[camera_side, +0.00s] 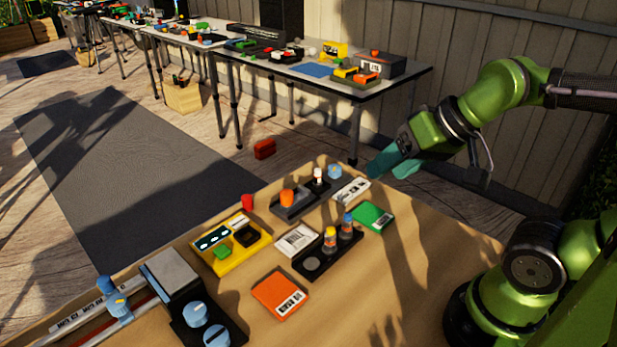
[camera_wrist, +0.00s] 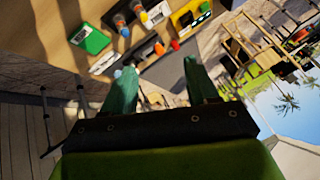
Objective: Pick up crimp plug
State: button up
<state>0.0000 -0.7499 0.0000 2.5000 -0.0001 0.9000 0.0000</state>
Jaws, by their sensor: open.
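I cannot tell for sure which piece is the crimp plug. Candidates are small capped pieces on the wooden table: an orange one (camera_side: 287,197) and a white-topped one (camera_side: 319,176) in the far black holder (camera_side: 296,209), and a yellow-topped one (camera_side: 330,238) and a blue-topped one (camera_side: 347,225) in the near black holder (camera_side: 318,265). My gripper (camera_side: 385,170) has teal fingers, spread apart with nothing between them, above the table's far right edge. In the wrist view, the open fingers (camera_wrist: 159,70) point toward the holders, clear of the pieces.
A green box (camera_side: 372,217), orange box (camera_side: 279,296) and white labelled boxes (camera_side: 296,239) lie near the holders. A yellow tray (camera_side: 230,256) and a red piece (camera_side: 248,202) are to their left. The table's right front is clear. Another cluttered table (camera_side: 403,84) stands behind.

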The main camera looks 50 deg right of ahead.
jog(key=shift+c, duration=0.6)
